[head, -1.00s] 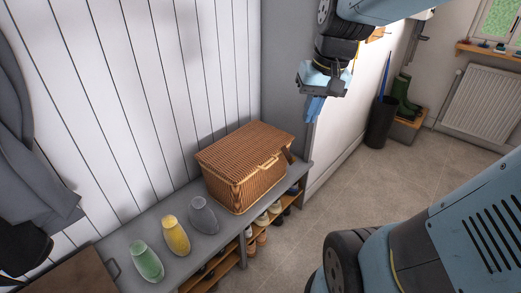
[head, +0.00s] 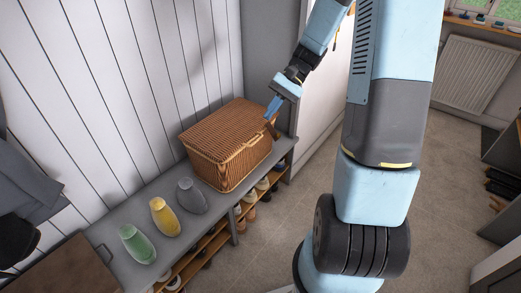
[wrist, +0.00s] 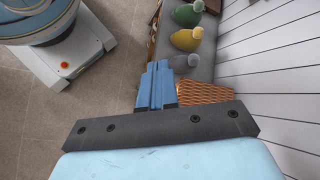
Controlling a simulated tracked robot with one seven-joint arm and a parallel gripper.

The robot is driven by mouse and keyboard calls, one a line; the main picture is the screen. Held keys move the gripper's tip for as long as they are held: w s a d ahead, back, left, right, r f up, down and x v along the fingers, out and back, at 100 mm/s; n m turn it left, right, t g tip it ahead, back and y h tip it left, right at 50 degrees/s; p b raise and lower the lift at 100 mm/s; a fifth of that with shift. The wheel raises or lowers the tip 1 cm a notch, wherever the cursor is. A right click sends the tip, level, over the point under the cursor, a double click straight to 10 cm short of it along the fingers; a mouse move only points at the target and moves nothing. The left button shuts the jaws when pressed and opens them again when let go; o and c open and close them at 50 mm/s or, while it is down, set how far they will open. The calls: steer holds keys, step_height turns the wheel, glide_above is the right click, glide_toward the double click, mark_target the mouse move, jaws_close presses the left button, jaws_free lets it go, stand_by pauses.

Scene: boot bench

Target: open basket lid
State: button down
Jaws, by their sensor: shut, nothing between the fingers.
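A brown wicker basket (head: 228,143) with its lid down sits on the grey bench, towards its right end. A light handle or clasp is on its front, partly hidden behind my gripper. My gripper (head: 273,106) is shut and empty, with its blue fingers at the basket's front right corner, near the lid edge. I cannot tell whether they touch it. In the wrist view the shut fingers (wrist: 157,85) point along the bench, and part of the basket's weave (wrist: 205,93) shows just beyond the gripper's body.
A panelled wall is behind. The floor in front is open.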

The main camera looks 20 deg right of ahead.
steer(key=w+d+f+m+t+y, duration=0.25)
steer(key=f+m+t, duration=0.55)
steer(key=f, duration=0.5)
steer(key=w+d+f+m+t+y, duration=0.3)
steer(key=f+m+t, duration=0.4)
steer(key=f, duration=0.6)
steer(key=w+d+f+m+t+y, duration=0.15)
steer(key=w+f+m+t, duration=0.25)
steer(key=f+m+t, duration=0.7)
steer(key=w+a+r+n+g, duration=0.2)
steer(key=w+a+r, duration=0.3)
steer(key=w+r, duration=0.1)
steer(key=shift+w+r+n+g+h, duration=0.25)
steer(key=shift+w+n+g+h, duration=0.05)
steer(key=shift+w+n+g, duration=0.1)
